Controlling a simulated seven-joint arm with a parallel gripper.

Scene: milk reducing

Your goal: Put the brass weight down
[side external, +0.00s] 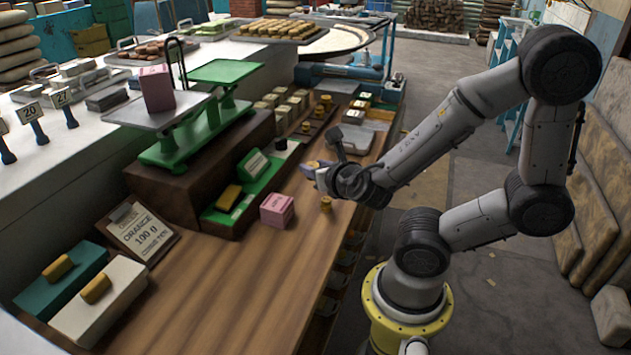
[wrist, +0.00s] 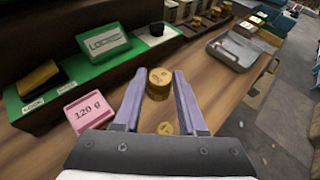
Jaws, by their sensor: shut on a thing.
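My gripper (wrist: 158,84) is shut on a brass weight (wrist: 159,80), a short round cylinder between the two purple fingertips. In the side external view my gripper (side external: 312,166) is over the wooden counter (side external: 250,270), and the held weight is hard to make out there. I cannot tell how high the held weight is above the wood.
A pink block marked 120 g (wrist: 86,112) sits left of my gripper. A green tray (side external: 246,196) lies behind it. A green balance scale (side external: 200,130) carries a pink block (side external: 156,88) on its left pan.

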